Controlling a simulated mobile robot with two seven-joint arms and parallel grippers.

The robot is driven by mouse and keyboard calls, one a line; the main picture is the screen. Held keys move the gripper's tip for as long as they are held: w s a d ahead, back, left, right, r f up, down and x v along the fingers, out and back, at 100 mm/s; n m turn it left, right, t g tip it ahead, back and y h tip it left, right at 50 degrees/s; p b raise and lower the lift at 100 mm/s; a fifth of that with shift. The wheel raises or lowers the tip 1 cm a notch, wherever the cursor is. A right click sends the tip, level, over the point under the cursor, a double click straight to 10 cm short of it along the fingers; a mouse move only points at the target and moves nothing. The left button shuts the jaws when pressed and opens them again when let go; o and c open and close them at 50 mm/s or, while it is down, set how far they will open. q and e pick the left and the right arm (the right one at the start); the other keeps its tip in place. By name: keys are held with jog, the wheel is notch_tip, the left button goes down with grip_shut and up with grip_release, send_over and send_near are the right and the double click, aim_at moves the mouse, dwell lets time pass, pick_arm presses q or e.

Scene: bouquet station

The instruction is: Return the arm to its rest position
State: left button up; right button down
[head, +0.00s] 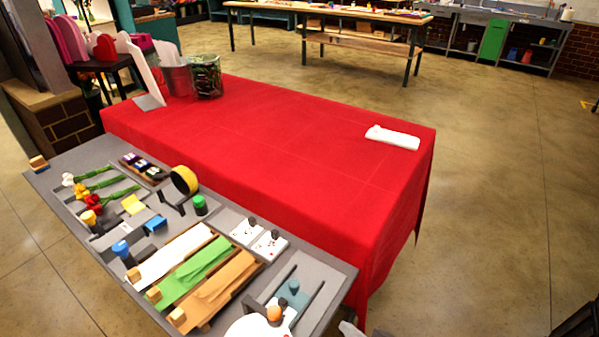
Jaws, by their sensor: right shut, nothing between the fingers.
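My right gripper (350,328) shows only as a small grey piece at the bottom edge, just right of the grey work tray's near corner. It is shut and holds nothing that I can see. Most of it and its arm are cut off by the frame. My left gripper is not in view.
A grey tray (232,218) with flowers, paper sheets and tools lies along the near side of the red-covered table (290,140). Open floor (490,210) lies to the right.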

jog(key=s+d+r+n+g+h, duration=0.3)
jog(key=s+d+n+g, duration=0.3)
jog(key=s, duration=0.5)
notch_tip(320, 180, down, 25)
jog(key=s+g+b, duration=0.1)
jog(key=s+b, duration=0.1)
jog(key=s+d+f+g, duration=0.1)
jog(key=s+d+f, duration=0.2)
jog(key=s+f, duration=1.1)
jog(key=shift+s+m+b, duration=0.3)
jog(key=shift+s+b, duration=0.05)
jog(key=shift+s, duration=0.25)
jog(key=shift+d, duration=0.1)
